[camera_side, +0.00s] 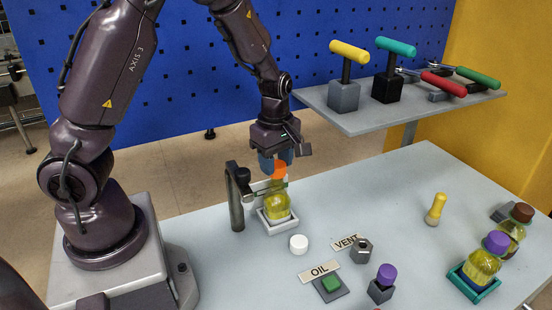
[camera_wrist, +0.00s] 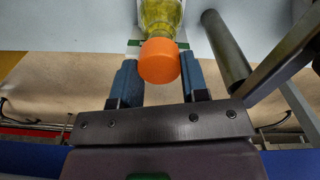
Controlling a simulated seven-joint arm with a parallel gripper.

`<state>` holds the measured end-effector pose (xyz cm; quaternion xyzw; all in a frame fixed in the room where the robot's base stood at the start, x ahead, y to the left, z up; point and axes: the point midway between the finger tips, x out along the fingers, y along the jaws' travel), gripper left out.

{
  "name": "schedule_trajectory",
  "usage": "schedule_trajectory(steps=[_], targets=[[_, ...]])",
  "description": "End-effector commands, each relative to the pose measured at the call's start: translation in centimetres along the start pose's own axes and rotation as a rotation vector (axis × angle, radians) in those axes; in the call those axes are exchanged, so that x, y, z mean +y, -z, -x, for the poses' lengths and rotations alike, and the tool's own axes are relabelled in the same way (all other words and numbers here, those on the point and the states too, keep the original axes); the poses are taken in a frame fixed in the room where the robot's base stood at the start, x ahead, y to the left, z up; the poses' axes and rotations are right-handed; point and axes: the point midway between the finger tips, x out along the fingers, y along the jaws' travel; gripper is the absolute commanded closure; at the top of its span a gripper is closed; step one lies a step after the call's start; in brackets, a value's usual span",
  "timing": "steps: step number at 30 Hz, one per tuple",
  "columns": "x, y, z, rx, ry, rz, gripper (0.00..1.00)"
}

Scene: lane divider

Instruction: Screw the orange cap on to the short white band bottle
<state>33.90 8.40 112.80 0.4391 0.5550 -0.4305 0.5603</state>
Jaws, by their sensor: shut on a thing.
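A short bottle (camera_side: 277,207) of yellow liquid stands upright in a white square tray (camera_side: 282,228); its lower end is out of the wrist view, where the bottle (camera_wrist: 160,14) shows at the top. My gripper (camera_side: 275,160) points down over it with blue fingers shut on the orange cap (camera_side: 279,170). In the wrist view the cap (camera_wrist: 159,61) sits between my two fingertips (camera_wrist: 159,66). The cap is in line with the bottle's mouth. I cannot tell whether it is seated on the thread. Any white band on the bottle is not clear.
A dark post (camera_side: 236,200) with an arm stands close left of the bottle. A loose white cap (camera_side: 299,244) lies in front. VENT and OIL signs, a green button (camera_side: 331,283) and a purple cap (camera_side: 386,274) on a block are nearer; other capped bottles stand right.

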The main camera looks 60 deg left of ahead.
Motion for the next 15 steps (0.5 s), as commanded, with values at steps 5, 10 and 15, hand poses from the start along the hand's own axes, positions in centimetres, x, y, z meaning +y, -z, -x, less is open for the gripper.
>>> schedule_trajectory(steps=[5, 10, 15], targets=[[0.0, 0.0, -0.5, 0.0, 0.0, 0.001, 0.81], [0.0, 0.0, -0.9, -0.001, 0.001, 0.001, 0.81], [0.0, 0.0, -1.4, 0.0, 0.001, 0.0, 0.81]])
